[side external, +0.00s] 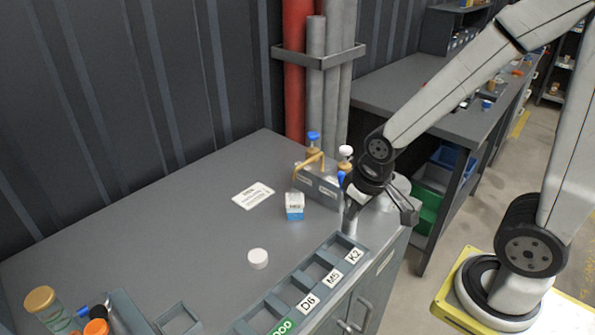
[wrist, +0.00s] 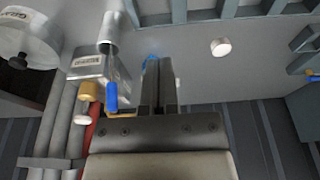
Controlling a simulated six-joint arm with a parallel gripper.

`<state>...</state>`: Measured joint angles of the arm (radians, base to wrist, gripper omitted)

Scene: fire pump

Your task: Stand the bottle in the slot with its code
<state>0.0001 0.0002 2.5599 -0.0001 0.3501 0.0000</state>
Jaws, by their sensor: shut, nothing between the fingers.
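A small white-and-blue container (side external: 295,206) with a printed label stands on the bench, likely the bottle; its code is too small to read surely. In the wrist view, my gripper (wrist: 158,62) is shut and empty, and its fingers hide most of a blue thing behind their tips. In the side view my gripper is at the bench's right edge, to the right of the container, apart from it; its fingertips are not clear. The slot rack (side external: 292,262) runs along the front edge, with labels K2, M5 and D6 and a green label. The visible slots look empty.
A white round cap (side external: 258,259) lies between container and rack. A white card (side external: 253,195) lies at the back. Jars and capped bottles (side external: 42,301) crowd the front left. Pipes (side external: 298,70) rise behind.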

